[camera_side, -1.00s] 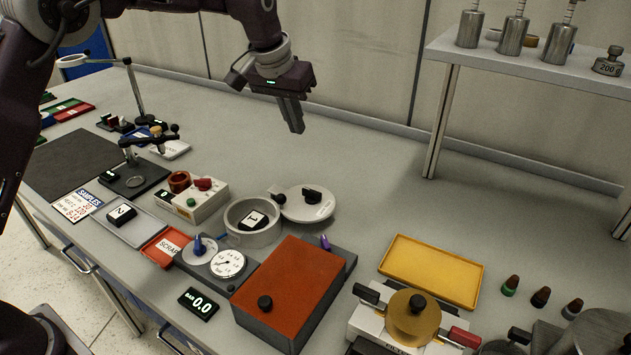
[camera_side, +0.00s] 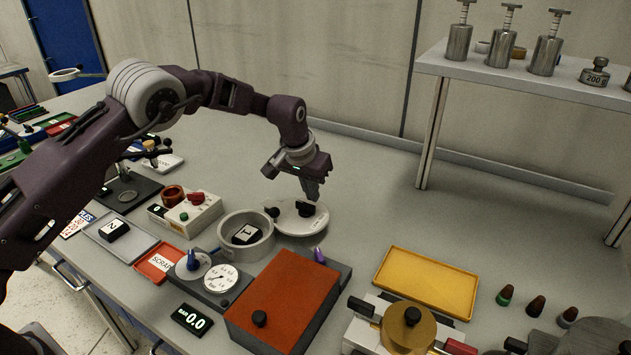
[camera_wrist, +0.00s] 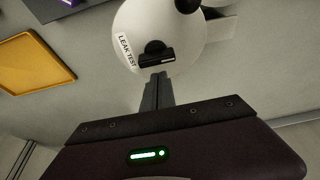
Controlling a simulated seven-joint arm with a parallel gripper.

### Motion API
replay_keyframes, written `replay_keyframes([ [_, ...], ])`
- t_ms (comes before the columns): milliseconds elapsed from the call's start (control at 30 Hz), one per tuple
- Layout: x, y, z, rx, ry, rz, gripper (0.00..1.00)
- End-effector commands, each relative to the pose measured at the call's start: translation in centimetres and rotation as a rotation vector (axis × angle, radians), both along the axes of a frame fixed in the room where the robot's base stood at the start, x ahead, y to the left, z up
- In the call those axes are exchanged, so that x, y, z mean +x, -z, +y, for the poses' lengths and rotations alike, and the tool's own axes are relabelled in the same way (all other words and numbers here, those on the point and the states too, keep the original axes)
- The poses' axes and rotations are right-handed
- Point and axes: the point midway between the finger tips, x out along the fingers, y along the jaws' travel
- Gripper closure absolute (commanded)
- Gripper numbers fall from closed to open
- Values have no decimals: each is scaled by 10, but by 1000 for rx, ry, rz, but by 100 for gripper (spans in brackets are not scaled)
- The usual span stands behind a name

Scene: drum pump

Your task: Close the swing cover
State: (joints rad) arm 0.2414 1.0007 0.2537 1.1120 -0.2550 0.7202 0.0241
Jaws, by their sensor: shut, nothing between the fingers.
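The swing cover (camera_side: 290,225) is a pale round disc with a black handle (camera_side: 306,209) on top. It lies swung out, behind and to the right of the open grey ring-shaped chamber (camera_side: 263,245). A dark block marked 1 (camera_side: 245,234) sits inside the chamber. My gripper (camera_side: 313,194) is shut and empty, pointing down just above or behind the handle. In the wrist view, the cover (camera_wrist: 187,42) carries a LEAK TEST label, and my shut fingers (camera_wrist: 157,78) end close to its black handle (camera_wrist: 156,58). I cannot tell whether they touch.
In front stand the pressure gauge (camera_side: 221,277) and an orange-red box lid (camera_side: 283,300) with a black knob. A control box with a red switch (camera_side: 185,216) is left of the chamber. A yellow tray (camera_side: 427,282) lies to the right. The bench behind the cover is clear.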

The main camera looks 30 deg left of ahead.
Motion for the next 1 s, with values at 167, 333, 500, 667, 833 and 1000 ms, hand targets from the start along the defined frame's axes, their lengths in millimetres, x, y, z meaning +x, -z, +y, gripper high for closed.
replay_keyframes([
  [167,-11,0,0,1,2,1,100],
  [333,-12,0,0,1,2,0,100],
  [500,-12,0,0,1,3,0,100],
  [667,-14,0,-1,0,24,0,100],
  [833,-22,-1,-1,-2,98,1,100],
  [1000,-37,-1,-1,-2,230,2,100],
])
